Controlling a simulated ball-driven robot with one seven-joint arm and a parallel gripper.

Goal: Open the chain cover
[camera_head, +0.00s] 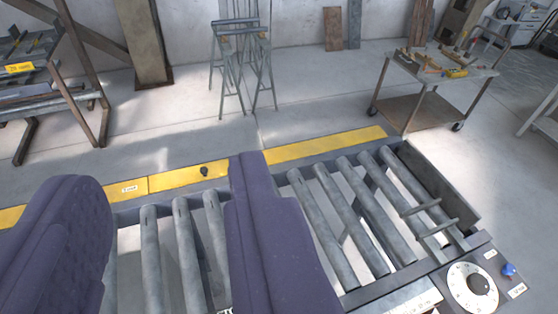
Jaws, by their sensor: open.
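The chain cover appears to be the yellow strip (175,179) along the far side of the roller conveyor. It lies flat, with a small black knob (205,171) standing on it. A seam and a small white label show left of the knob. My gripper (165,178) is open, with one purple finger at the left and one near the middle. In the picture the knob lies between the fingers, closer to the right one. The right finger hides part of the yellow strip. I cannot tell the depth between fingers and knob; no contact shows.
Grey rollers (325,225) lie under and beside my fingers. A control panel with a white dial (472,290) and blue knob (509,269) is at the lower right. Beyond the conveyor are free floor, a sawhorse (240,60), a tool cart (440,75) and a rack (50,90).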

